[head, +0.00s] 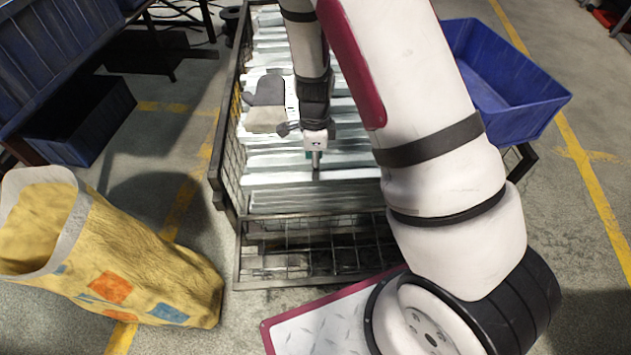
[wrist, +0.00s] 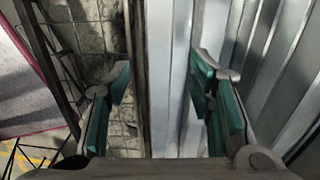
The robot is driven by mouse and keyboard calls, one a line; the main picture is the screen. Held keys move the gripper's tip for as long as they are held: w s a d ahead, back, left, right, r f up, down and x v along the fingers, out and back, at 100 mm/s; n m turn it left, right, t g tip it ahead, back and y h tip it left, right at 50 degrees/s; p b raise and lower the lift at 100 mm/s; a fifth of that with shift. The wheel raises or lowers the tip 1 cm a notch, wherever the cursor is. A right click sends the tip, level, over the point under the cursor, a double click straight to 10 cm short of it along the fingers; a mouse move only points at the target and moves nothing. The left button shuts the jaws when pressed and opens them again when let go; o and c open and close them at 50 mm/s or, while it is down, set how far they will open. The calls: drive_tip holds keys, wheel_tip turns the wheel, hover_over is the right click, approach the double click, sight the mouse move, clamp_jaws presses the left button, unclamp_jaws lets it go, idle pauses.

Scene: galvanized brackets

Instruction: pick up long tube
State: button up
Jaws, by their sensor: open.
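Long pale galvanized pieces (head: 285,200) lie side by side across the wire crate in the head view; which of them is the long tube is hard to tell. My gripper (head: 316,166) points down over those near the crate's front. In the wrist view, my gripper (wrist: 163,85) is open, with green-padded fingers on both sides of one long pale piece (wrist: 165,50) that runs up the picture. Nothing is held. I cannot tell how far the fingertips are above it. More pieces (wrist: 255,60) lie to its right.
The wire crate (head: 238,262) has a mesh front. Dark gloves or cloths (head: 268,92) lie on the pieces. A blue bin (head: 520,105) stands at right, a yellow sack (head: 150,265) at front left. Floor shows between sack and crate.

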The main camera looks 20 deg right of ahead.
drive_tip(key=shift+d+f+b, duration=0.15)
drive_tip(key=shift+f+b, duration=1.45)
drive_tip(key=shift+f, duration=1.1)
drive_tip(key=shift+r, duration=0.1)
clamp_jaws()
